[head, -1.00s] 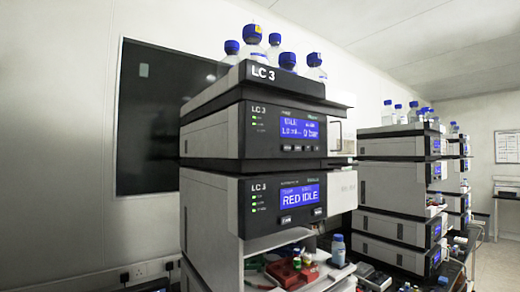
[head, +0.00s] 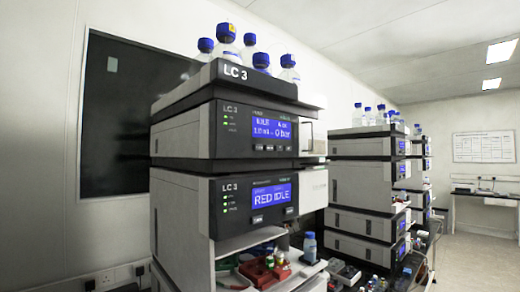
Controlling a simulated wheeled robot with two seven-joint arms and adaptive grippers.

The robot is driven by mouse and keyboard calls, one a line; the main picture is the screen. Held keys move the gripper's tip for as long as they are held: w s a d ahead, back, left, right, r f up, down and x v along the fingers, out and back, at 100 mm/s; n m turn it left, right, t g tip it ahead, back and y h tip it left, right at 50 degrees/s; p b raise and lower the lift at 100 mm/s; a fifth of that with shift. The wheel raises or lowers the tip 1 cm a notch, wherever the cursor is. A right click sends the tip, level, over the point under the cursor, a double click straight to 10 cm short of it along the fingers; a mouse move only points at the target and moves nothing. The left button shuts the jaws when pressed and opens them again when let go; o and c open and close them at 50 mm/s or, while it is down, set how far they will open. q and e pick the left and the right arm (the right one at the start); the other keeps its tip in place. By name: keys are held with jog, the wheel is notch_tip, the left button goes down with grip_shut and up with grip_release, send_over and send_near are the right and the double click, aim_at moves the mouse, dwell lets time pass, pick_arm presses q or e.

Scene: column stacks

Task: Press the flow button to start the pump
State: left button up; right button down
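The LC 3 stack stands close in front of me in the head view. Its upper module (head: 185,136), with the pump-like display (head: 273,128), reads idle, a flow of about 1.0 mL and 0 bar. A row of small dark buttons (head: 270,147) sits under that display; their labels are too small to read. The lower module (head: 185,207) has a display (head: 271,198) reading RED IDLE, with two buttons (head: 270,217) below it. Green lights show at the left of both panels. Neither of my grippers is in view.
Blue-capped bottles (head: 227,42) stand in the tray (head: 195,82) on top. A red rack (head: 262,270) and a small bottle (head: 310,247) sit on the shelf below. More stacks (head: 362,182) stand behind at right; open floor (head: 480,262) shows at far right.

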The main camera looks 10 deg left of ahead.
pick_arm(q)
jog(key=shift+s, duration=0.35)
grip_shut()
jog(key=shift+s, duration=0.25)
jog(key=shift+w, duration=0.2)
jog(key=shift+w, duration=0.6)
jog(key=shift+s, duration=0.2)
